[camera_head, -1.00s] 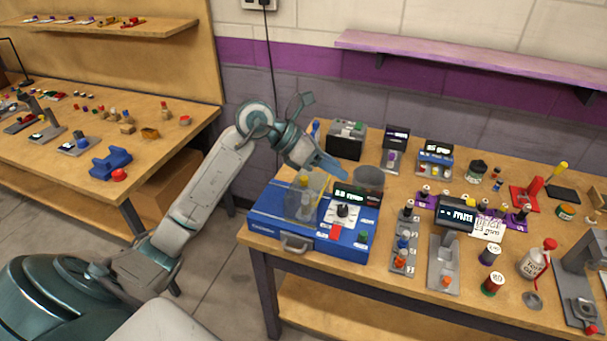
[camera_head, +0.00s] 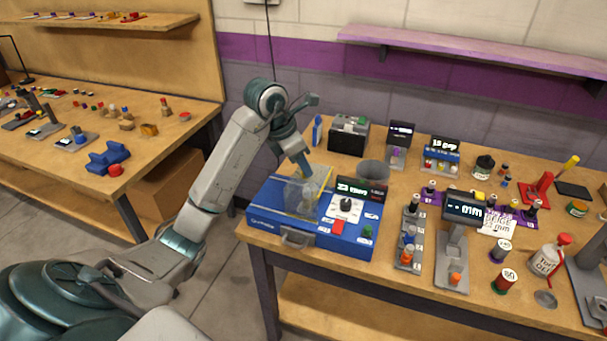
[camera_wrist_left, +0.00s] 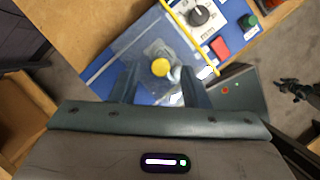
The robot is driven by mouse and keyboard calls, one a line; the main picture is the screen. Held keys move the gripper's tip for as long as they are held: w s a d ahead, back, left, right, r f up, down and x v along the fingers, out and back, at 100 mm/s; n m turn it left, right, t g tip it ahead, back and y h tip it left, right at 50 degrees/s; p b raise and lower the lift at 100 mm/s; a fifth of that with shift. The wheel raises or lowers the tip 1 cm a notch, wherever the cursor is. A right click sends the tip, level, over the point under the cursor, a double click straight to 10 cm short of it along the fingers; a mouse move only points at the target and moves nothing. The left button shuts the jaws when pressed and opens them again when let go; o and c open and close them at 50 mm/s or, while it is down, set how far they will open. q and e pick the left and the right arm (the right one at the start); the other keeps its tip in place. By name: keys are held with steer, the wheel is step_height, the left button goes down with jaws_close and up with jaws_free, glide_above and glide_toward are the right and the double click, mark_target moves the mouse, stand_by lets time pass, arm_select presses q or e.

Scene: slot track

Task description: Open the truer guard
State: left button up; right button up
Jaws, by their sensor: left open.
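The blue truer (camera_head: 270,217) sits at the front left of the right-hand table, with a dial, a red button and a green knob on its top. Its clear guard (camera_head: 302,196) has yellow edging and stands over the left part of the machine. In the left wrist view the guard (camera_wrist_left: 135,50) shows as a clear panel, with a yellow round part beneath it. My left gripper (camera_head: 305,173) points down at the guard from above. In the wrist view its two fingers (camera_wrist_left: 160,88) are apart, with nothing seen clasped between them. Whether they touch the guard is unclear.
A grey cup (camera_head: 374,172) and a dark box (camera_head: 348,136) stand behind the truer. A display stand (camera_head: 452,250) and several small knobs, bottles and tools fill the table to the right. A purple shelf (camera_head: 470,48) hangs above.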

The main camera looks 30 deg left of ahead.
arm_select(q)
steer(key=shift+x, duration=0.9)
steer(key=shift+c, duration=0.2)
